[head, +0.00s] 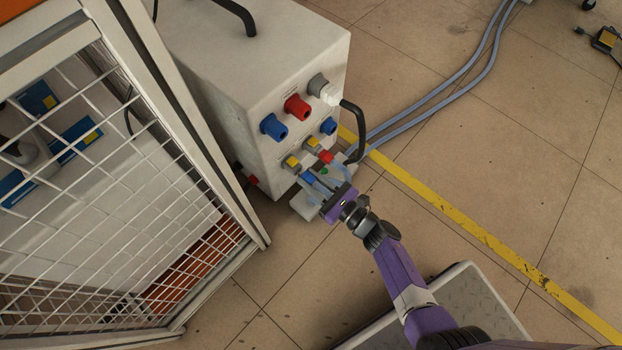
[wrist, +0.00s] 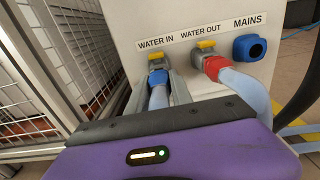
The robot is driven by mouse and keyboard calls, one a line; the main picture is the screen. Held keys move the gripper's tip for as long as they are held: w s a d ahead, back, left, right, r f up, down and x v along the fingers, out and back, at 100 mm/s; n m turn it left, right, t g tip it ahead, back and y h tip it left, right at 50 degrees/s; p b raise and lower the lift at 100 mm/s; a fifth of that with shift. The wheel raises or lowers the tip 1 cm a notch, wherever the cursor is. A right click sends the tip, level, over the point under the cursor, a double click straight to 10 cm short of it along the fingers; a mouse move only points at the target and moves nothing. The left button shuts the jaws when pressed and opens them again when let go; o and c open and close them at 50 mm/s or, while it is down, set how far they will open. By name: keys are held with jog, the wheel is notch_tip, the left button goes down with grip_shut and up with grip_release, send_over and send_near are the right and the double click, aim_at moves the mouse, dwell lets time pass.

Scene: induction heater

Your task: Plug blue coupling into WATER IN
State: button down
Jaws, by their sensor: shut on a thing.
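The blue coupling (wrist: 158,77) sits on the end of a pale blue hose (wrist: 158,97). My gripper (wrist: 163,88) is shut on it, with a grey finger on each side. It also shows in the head view (head: 308,177), pointing at the machine's front. The WATER IN port (wrist: 155,56), with a yellow top, is straight ahead of the coupling, under its label. In the head view the port (head: 292,161) is right by the coupling's tip. I cannot tell whether the coupling is seated or just short of it. The fingers partly hide the coupling.
A red coupling (wrist: 215,67) with a hose is on WATER OUT, close on the right. A blue MAINS socket (wrist: 250,47) is beyond it. A mesh cage (head: 110,190) stands close on the left. A black cable (head: 357,130) hangs at the machine's right.

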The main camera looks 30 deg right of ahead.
jog(key=shift+w+a, duration=0.15)
jog(key=shift+w, duration=0.3)
jog(key=c, duration=1.1)
grip_release()
jog(key=shift+o, duration=0.2)
jog(key=p+v, duration=0.2)
jog(key=v, duration=0.5)
jog(key=shift+s, duration=0.35)
